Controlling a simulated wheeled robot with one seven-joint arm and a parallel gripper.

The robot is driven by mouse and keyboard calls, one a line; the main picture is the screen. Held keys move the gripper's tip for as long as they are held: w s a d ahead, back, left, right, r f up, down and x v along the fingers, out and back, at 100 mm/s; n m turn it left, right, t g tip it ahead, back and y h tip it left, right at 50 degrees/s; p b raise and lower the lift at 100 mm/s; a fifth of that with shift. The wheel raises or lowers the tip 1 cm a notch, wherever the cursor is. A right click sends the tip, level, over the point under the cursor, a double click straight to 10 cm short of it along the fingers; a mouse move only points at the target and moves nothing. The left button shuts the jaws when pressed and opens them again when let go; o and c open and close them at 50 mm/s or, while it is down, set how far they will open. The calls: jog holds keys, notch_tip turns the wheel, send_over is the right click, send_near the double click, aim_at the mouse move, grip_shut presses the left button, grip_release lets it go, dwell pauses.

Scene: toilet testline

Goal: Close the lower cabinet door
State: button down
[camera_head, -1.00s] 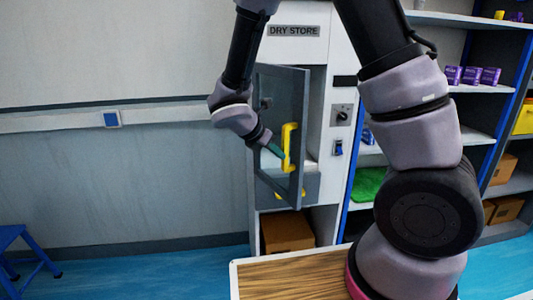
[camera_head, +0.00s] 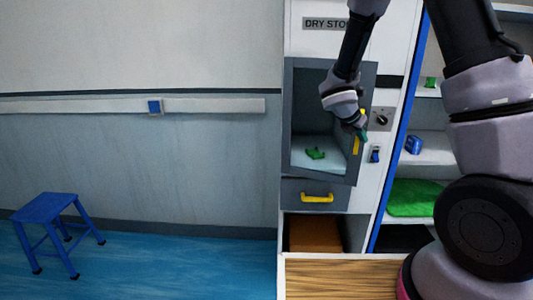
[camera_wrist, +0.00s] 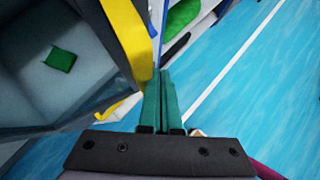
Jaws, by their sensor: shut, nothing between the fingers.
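The grey-framed cabinet door (camera_head: 300,174) with a clear pane stands below the DRY STORE sign. In the wrist view, the fingers (camera_wrist: 163,85) are together just right of the yellow handle (camera_wrist: 130,40); contact is unclear. A green item (camera_head: 315,153) shows through the pane.
A grey drawer (camera_head: 298,188) with a yellow handle is below the door, above an open bay with a brown box (camera_head: 315,234). Shelves (camera_head: 436,152) stand at right. A wooden-topped surface (camera_head: 335,277) is in front. A blue stool (camera_head: 52,205) stands left on open floor.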

jog(key=w+d+n, duration=0.1)
jog(key=w+d, duration=0.2)
jog(key=w, duration=0.4)
jog(key=shift+w+n+t+y, duration=0.3)
jog(key=shift+t+y, duration=0.1)
jog(key=shift+d, duration=0.1)
